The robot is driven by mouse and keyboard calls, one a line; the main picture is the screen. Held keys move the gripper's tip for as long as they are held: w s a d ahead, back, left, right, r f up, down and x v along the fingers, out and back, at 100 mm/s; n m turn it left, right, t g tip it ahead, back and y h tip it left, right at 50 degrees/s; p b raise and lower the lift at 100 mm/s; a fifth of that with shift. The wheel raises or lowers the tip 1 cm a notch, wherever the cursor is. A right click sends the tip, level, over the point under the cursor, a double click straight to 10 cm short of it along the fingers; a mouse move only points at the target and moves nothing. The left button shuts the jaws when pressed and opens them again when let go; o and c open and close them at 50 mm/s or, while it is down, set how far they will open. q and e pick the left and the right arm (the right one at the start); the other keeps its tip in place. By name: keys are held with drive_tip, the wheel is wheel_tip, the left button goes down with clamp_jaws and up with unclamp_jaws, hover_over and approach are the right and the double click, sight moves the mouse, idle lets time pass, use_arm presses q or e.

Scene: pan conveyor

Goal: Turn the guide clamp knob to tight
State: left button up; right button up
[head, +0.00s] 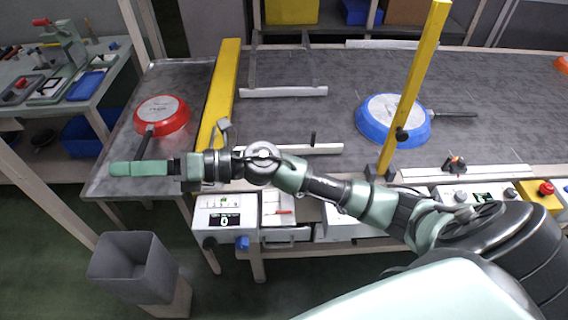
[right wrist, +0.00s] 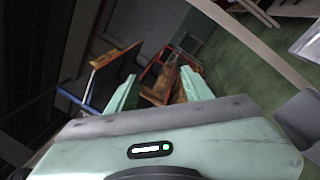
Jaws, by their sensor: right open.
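My right arm reaches across the front of the conveyor to the left. Its gripper (head: 125,168) is over the left end table's front edge. In the right wrist view the gripper (right wrist: 160,82) has its two mint fingers apart, with nothing held between them. A small dark knob-like part (head: 455,163) with orange on it sits at the white guide rail (head: 500,171) on the right. A black knob (head: 402,134) is on the leaning yellow post, and a black upright stub (head: 313,138) stands by the middle rail. I cannot tell which is the guide clamp knob or its setting. The gripper is far from all three.
A red pan (head: 163,114) lies upside down on the left end table, its handle near my gripper. A blue pan (head: 393,120) lies upside down on the belt (head: 490,95). A grey bin (head: 132,266) stands below.

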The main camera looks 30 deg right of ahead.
drive_tip(key=d+f+n+g+h, duration=0.6)
drive_tip(key=d+f+n+h, duration=0.2)
drive_tip(key=d+f+n, duration=0.3)
drive_tip(key=d+h, duration=0.3)
drive_tip(key=d, duration=0.4)
drive_tip(key=d+f+g+h, duration=0.1)
drive_tip(key=d+h, duration=0.2)
drive_tip(key=d, duration=0.4)
drive_tip(key=w+d+f+g+h, duration=0.1)
drive_tip(key=d+h, duration=0.2)
drive_tip(key=d, duration=0.4)
drive_tip(key=shift+d+m+h, duration=0.3)
drive_tip(key=shift+m, duration=0.1)
drive_tip(key=shift+s+d+f, duration=0.1)
drive_tip(key=shift+d+f, duration=0.15)
drive_tip(key=shift+f, duration=0.05)
wheel_tip(320, 180, down, 7)
drive_tip(key=shift+a+f+p, duration=0.1)
drive_tip(key=shift+a+p, duration=0.05)
drive_tip(key=shift+p, duration=0.75)
clamp_jaws()
